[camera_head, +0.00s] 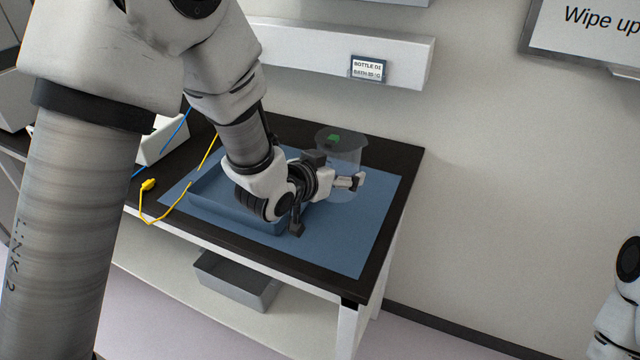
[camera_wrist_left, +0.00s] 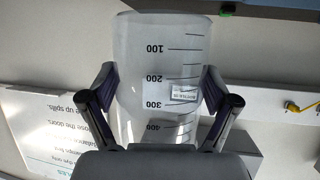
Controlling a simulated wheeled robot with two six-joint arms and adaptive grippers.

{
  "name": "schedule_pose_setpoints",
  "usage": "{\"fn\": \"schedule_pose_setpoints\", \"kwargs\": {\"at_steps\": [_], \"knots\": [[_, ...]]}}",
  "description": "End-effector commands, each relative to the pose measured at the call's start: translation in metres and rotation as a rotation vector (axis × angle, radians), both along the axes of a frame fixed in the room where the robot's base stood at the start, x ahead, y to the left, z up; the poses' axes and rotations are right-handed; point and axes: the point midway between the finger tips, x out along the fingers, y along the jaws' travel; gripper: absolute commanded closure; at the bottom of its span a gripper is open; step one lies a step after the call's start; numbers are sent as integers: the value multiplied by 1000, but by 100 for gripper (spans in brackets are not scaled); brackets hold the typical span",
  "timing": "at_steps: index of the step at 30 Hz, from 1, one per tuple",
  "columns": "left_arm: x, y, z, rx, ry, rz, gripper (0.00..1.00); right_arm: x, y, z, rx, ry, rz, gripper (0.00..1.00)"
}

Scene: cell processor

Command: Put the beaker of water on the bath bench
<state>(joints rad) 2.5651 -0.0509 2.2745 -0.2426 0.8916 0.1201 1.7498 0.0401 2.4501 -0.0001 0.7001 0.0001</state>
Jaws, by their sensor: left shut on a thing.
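The clear beaker (camera_head: 341,150) shows above the right part of the bath bench (camera_head: 408,160), over or on its blue mat (camera_head: 350,250). My left gripper (camera_head: 340,174) is shut on the beaker's side. In the left wrist view the beaker (camera_wrist_left: 155,60) with black volume marks stands between the two fingers of the left gripper (camera_wrist_left: 160,100). The beaker's base is partly hidden by the gripper, so I cannot tell whether it touches the mat. The water level is not clear. My right gripper is out of view.
A blue tray (camera_head: 222,215) sits on the mat, left of the gripper. A yellow cable (camera_head: 150,205) lies at the bench's left. A white ledge with a label (camera_head: 368,68) runs along the wall behind. A grey bin (camera_head: 235,280) is on the lower shelf. The mat's front right is clear.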

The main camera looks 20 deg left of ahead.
Motion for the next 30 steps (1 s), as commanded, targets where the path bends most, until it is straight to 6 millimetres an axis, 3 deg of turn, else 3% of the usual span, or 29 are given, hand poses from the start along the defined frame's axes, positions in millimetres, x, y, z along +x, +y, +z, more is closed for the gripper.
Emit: {"fn": "schedule_pose_setpoints", "kwargs": {"at_steps": [1,11,22,23,24,30], "knots": [[0,0,-12,-1,5,1,75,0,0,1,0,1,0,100],[0,0,-65,0,2,1,75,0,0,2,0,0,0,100],[0,0,-72,0,-2,1,75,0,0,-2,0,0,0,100],[0,0,-72,0,-2,1,9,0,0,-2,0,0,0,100],[0,0,-71,0,-2,1,0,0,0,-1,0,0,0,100],[0,0,-71,0,-1,1,0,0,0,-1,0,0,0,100]]}}
